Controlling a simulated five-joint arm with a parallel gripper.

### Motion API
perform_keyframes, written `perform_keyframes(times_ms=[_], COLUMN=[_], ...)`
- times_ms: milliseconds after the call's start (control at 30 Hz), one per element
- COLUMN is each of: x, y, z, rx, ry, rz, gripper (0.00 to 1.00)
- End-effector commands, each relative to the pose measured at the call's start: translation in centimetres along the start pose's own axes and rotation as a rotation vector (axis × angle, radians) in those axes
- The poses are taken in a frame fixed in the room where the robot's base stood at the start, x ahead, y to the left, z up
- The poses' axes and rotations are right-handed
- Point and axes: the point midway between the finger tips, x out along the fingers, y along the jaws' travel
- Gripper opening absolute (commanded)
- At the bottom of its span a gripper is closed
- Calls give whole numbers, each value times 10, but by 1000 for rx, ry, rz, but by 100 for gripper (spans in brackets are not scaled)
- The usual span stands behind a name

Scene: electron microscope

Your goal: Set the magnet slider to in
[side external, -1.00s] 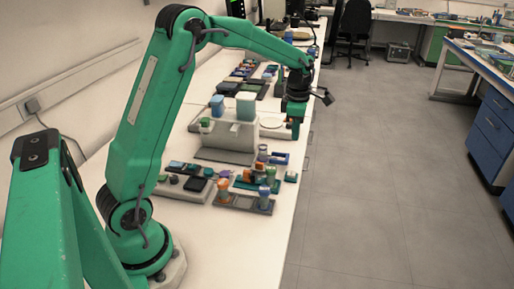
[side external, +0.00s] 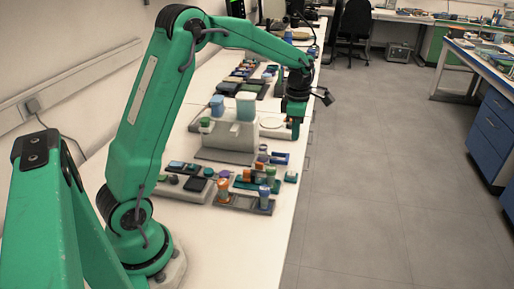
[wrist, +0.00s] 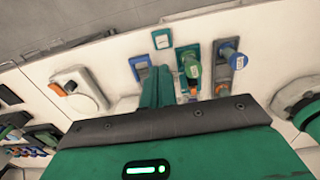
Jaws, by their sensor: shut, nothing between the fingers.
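No readable label shows which part is the magnet slider. A blue bracket-like piece (side external: 280,158) lies near the bench's front edge; it also shows in the wrist view (wrist: 139,62), just beyond my fingers. Beside it in the wrist view are a panel with a green knob (wrist: 190,62) and a grey panel with a blue-topped knob (wrist: 232,54). My gripper (side external: 295,133) hangs above the bench edge, fingers pointing down. In the wrist view its green fingers (wrist: 157,86) are together and empty, and they hide part of the bench behind them.
A small green block (side external: 291,177) sits at the bench edge and shows in the wrist view (wrist: 162,39). A white unit with an orange part (wrist: 78,90) lies left. The floor (side external: 390,190) beyond is clear.

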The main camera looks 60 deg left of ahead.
Motion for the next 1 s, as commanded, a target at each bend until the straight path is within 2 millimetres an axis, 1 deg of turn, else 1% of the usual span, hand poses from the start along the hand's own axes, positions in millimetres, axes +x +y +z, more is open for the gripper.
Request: perform_keyframes(times_ms=[433,567,600,633,767,867,1000], x=[0,0,1,2,6,12,22], y=[0,0,-1,-1,-5,-10,-24], z=[0,-2,-4,-6,-23,-43,-77], rx=[0,-1,-1,-1,-3,-4,-5], ry=[0,0,1,1,2,4,7], rz=[0,-1,-1,-1,-3,-5,-9], gripper=[0,26,33,34,34,34,34])
